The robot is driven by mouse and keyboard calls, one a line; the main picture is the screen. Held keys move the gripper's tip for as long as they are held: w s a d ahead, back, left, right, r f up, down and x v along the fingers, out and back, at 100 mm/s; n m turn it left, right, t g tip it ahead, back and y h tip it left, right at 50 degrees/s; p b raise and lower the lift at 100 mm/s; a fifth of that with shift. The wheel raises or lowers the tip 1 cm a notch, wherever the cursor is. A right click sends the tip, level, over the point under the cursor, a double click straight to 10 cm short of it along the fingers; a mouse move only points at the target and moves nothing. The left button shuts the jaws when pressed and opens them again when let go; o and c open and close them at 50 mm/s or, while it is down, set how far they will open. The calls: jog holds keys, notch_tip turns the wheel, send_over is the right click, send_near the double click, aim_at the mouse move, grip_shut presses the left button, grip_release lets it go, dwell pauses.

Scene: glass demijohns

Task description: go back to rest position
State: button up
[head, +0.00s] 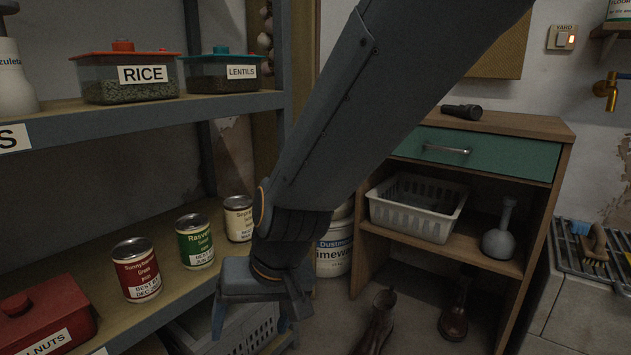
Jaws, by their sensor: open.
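My gripper (250,318) hangs at the end of my dark grey arm, which crosses the middle of the head view from the upper right. It points downward in front of the lower shelf's right end. Its two fingers stand apart and it is open, with nothing seen between them. Part of a grey crate shows behind it, lower down. The gripper looks apart from the cans on the shelf.
On the lower shelf (85,258) stand a red can (137,270), a green can (195,242) and a cream can (238,218). A grey crate (237,335) lies below. At right, a cabinet (510,125) holds a white basket (415,208). Boots (378,318) stand on the floor.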

jog(key=s+d+r+n+g+h, duration=0.1)
jog(key=s+d+r, duration=0.15)
jog(key=s, duration=0.25)
jog(key=s+d+r+n+p, duration=0.1)
jog(key=s+d+r, duration=0.1)
jog(key=s+d, duration=0.2)
jog(key=s+d+r+n+g+h, duration=0.1)
jog(key=s+d+r, duration=0.15)
jog(key=s, duration=0.25)
jog(key=d+r+m+p, duration=0.2)
jog(key=d+r+p, duration=0.5)
jog(key=p, duration=0.5)
jog(key=d+r+m+h+p, duration=0.1)
jog(key=d+r+m+p, duration=0.1)
jog(key=d+r+p, duration=0.5)
jog(key=d+r+m+p, duration=0.2)
jog(key=d+r+p, duration=0.4)
jog(key=r+p, duration=0.7)
jog(key=p, duration=0.6)
jog(key=shift+d+r+m+h, duration=0.3)
jog(key=shift+d+r+m, duration=0.1)
